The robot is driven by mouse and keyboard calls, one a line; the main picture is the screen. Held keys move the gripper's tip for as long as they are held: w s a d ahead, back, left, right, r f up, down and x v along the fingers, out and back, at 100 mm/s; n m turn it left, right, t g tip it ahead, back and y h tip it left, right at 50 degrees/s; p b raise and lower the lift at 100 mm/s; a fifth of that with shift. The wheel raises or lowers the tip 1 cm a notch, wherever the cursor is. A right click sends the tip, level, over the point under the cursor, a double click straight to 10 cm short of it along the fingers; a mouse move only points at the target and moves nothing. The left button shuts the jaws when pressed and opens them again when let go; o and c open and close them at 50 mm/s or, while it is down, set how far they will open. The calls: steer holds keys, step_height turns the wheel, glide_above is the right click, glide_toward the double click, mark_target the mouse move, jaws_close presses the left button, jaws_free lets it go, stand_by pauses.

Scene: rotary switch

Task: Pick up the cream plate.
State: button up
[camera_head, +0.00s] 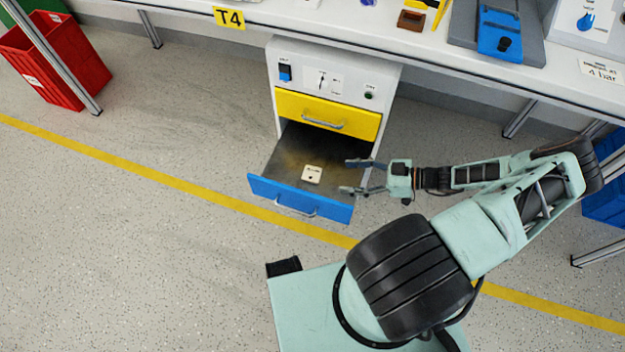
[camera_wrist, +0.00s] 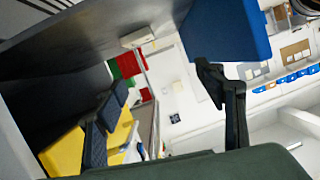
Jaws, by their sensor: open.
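The cream plate (camera_head: 312,174) is small and squarish, with dark marks on it. It lies flat on the floor of the open blue-fronted drawer (camera_head: 262,185). My gripper (camera_head: 350,177) is open and empty, to the right of the plate and apart from it, by the drawer's right side. In the wrist view the two fingers of my gripper (camera_wrist: 165,110) are spread wide with nothing between them.
A closed yellow drawer (camera_head: 327,112) is above the open one, in a white cabinet (camera_head: 335,60) under the workbench (camera_head: 300,22). The blue drawer front (camera_head: 330,210) stands up as an edge. A red bin (camera_head: 60,60) is at far left. Floor at left is clear.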

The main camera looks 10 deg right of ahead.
mark_target(314, 174)
steer(key=f, duration=0.1)
steer(key=f+t, duration=0.1)
steer(key=f+t+b, duration=0.1)
steer(key=f, duration=0.1)
steer(key=shift+w+d, duration=0.1)
steer(key=shift+w, duration=0.35)
steer(key=x, duration=0.5)
steer(key=shift+b, duration=0.4)
steer(key=b+x, duration=0.1)
steer(key=x, duration=0.1)
steer(key=f+x, duration=0.1)
steer(key=x, duration=0.2)
steer(key=shift+w+d+b, duration=0.15)
steer(key=shift+d+b, duration=0.05)
steer(key=shift+b, duration=0.2)
steer(key=shift+w+a, duration=0.2)
steer(key=shift+a, duration=0.05)
steer(key=shift+c, duration=0.2)
